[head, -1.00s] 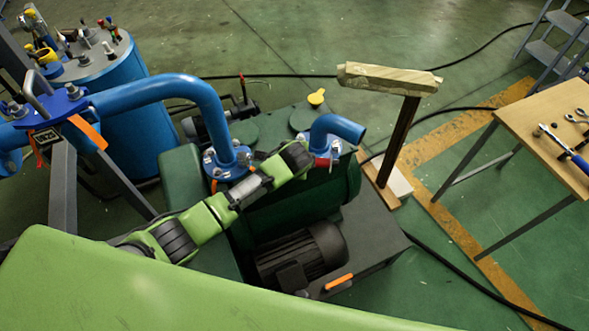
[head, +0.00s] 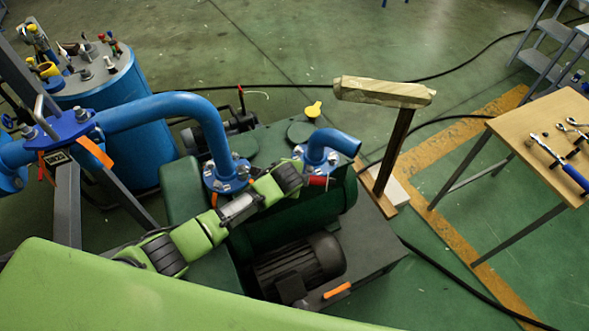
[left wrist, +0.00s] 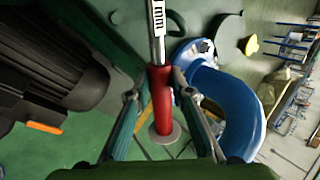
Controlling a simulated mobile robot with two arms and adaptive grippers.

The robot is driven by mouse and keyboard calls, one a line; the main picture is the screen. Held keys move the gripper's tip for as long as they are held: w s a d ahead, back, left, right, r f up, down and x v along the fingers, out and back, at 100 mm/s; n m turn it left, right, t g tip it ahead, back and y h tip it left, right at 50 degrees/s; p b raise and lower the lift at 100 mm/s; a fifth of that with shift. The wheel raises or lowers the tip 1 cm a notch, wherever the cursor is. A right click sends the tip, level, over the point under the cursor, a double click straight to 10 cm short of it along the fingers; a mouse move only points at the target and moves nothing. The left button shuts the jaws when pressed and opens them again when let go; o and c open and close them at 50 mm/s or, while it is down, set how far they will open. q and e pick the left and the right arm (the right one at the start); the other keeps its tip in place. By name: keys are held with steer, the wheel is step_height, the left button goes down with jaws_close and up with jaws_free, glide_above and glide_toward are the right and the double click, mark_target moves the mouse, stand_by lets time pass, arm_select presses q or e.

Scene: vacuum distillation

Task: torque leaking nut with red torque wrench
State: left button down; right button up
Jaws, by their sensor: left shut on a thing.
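The red torque wrench shows its red handle (left wrist: 161,100) and a silver scaled shaft (left wrist: 158,35) in the left wrist view. Its red handle also shows in the head view (head: 318,181), just below the flange of the short blue elbow pipe (head: 333,140). My left gripper (left wrist: 155,88) is shut around the handle, one finger on each side. In the head view my left gripper (head: 299,168) lies beside that flange, over the green pump. Nuts show on the left pipe flange (head: 228,178). I cannot tell which nut leaks, or whether the wrench touches one. My right gripper is not in view.
A wooden post with a crosspiece (head: 383,92) stands right of the pump. A black motor (head: 300,265) sits below. A long blue pipe (head: 160,106) arches at left. A wooden table (head: 525,125) with tools is at right. Black cables cross the floor.

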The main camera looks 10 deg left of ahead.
arm_select(q)
steer(key=shift+d+r, duration=0.1)
steer(key=shift+s+r+m+p, duration=0.15)
steer(key=shift+s+m+p, duration=0.15)
steer(key=shift+p, duration=0.15)
steer(key=shift+s+a+m+h+p, duration=0.2)
steer(key=shift+s+m+h+p, duration=0.55)
steer(key=shift+s+p, duration=0.45)
